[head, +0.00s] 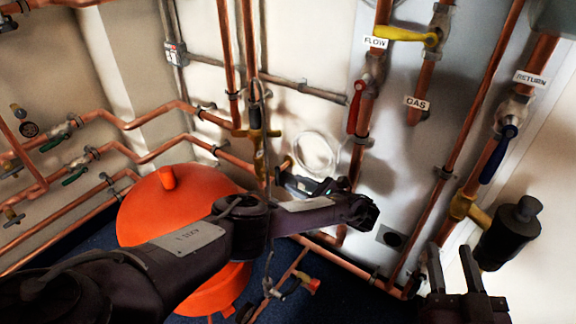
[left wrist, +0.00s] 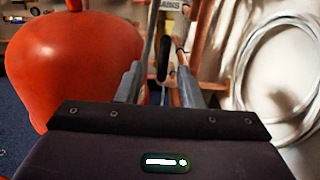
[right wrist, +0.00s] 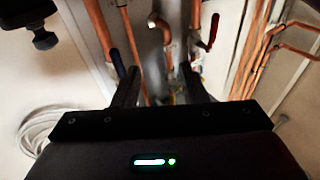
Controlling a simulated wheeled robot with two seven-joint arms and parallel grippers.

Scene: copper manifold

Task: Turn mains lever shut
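A black lever (left wrist: 163,60) stands roughly upright between the finger lines of my left gripper (left wrist: 160,78) in the left wrist view. My left gripper is open, below this lever, and mostly hidden by my wrist in the head view. I see no contact with the lever. My right gripper (head: 449,248) is open and empty at the lower right; it also shows in the right wrist view (right wrist: 158,72).
A large orange vessel (head: 150,215) stands beneath my left arm. A red lever (head: 355,108), a yellow lever (head: 402,34) and a blue lever (head: 497,155) are on pipes to the right. A black cylinder (head: 508,232) is by my right gripper. A white hose coil (left wrist: 285,75) hangs on the wall.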

